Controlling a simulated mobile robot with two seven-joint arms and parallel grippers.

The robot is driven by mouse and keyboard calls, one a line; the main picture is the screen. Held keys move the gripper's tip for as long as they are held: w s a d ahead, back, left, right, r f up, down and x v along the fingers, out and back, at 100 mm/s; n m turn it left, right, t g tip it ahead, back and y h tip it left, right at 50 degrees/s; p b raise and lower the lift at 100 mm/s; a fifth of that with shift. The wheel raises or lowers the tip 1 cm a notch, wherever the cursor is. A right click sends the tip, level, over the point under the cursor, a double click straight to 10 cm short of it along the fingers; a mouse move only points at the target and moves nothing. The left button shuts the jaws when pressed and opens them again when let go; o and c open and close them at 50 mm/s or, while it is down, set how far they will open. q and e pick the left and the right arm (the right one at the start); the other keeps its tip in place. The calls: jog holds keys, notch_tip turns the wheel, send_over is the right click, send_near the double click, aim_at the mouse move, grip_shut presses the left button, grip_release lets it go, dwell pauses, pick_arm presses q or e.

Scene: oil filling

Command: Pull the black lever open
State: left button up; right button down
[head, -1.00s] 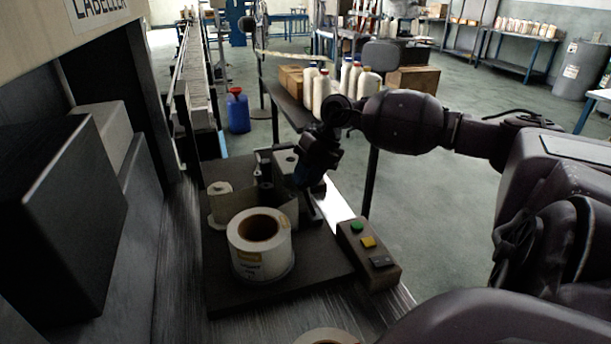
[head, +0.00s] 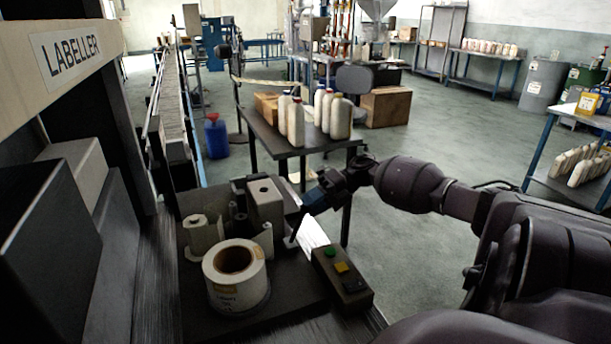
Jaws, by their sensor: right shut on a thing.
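The black lever (head: 295,229) is a thin dark bar on the right side of the labeller's dark plate (head: 290,287), behind the white label roll (head: 222,288). It leans up and to the right, and its upper end is hidden in my right gripper (head: 308,207). That gripper is shut on the lever, reaching in from the right just beside the grey block (head: 264,202). The fingertips are dark and small, so their exact grip is hard to make out. My left gripper is not in view.
A control box (head: 342,280) with green, yellow and dark buttons sits at the plate's right edge. A table (head: 268,142) with several white bottles stands behind my right gripper. Open floor (head: 430,135) lies to the right.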

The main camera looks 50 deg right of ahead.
jog(key=shift+s+d+f, duration=0.1)
jog(key=shift+d+f, duration=0.05)
jog(key=shift+d, duration=0.1)
dwell(0.3)
jog(key=c, duration=0.8)
grip_release()
jog(key=v, duration=1.1)
jog(key=shift+f+b, duration=0.3)
jog(key=shift+b, duration=0.1)
jog(key=shift+s, duration=0.1)
